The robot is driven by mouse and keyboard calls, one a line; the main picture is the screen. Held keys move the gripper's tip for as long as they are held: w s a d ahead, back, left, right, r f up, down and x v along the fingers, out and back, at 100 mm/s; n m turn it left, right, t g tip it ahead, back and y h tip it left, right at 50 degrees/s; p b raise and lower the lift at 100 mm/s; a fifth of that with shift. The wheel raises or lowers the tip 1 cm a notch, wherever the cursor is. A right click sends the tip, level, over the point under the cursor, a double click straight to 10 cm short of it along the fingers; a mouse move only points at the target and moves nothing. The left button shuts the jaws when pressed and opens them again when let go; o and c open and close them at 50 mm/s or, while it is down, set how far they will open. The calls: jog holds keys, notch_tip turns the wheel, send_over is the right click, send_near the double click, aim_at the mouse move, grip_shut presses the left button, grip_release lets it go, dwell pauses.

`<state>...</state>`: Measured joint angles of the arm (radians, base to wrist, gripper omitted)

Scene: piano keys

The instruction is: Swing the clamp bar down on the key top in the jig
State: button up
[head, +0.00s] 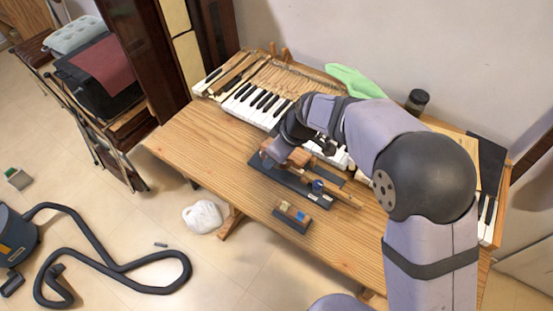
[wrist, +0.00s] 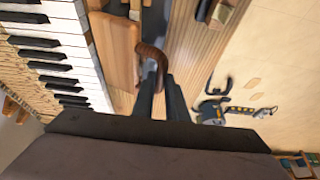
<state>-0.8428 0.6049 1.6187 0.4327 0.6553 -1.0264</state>
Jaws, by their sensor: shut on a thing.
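The jig has a dark base plate (head: 262,167) on the wooden table, with light wooden parts and a small blue part on top. The base also shows at the top of the wrist view (wrist: 154,18). My gripper (wrist: 160,82) is shut on a brown, curved wooden piece, which looks like the clamp bar's handle (wrist: 151,50). An orange-brown wooden block (wrist: 116,45) lies just left of the fingers in the wrist view. In the head view my gripper is over the jig's left part, and my arm partly covers it. I cannot make out the key top or the bar's exact angle.
A piano keyboard (head: 257,106) lies behind the jig, close to my arm. A small dark tray (head: 292,218) with coloured pieces sits in front of the jig. A green cloth (head: 354,81) and a dark jar (head: 417,101) are at the back. The table's left front is clear.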

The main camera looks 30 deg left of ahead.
jog(key=shift+s+f, duration=0.2)
jog(key=shift+f, duration=0.2)
jog(key=shift+b, duration=0.3)
jog(key=shift+s+f+b, duration=0.15)
jog(key=shift+f+b, duration=0.3)
jog(key=shift+f, duration=0.05)
jog(key=shift+s+f+b, duration=0.15)
jog(key=shift+f+b, duration=0.3)
jog(key=shift+f, duration=0.05)
jog(key=o, duration=0.7)
jog(key=shift+r, duration=0.15)
notch_tip(320, 180, up, 6)
jog(key=p, duration=0.3)
jog(key=shift+p, duration=0.4)
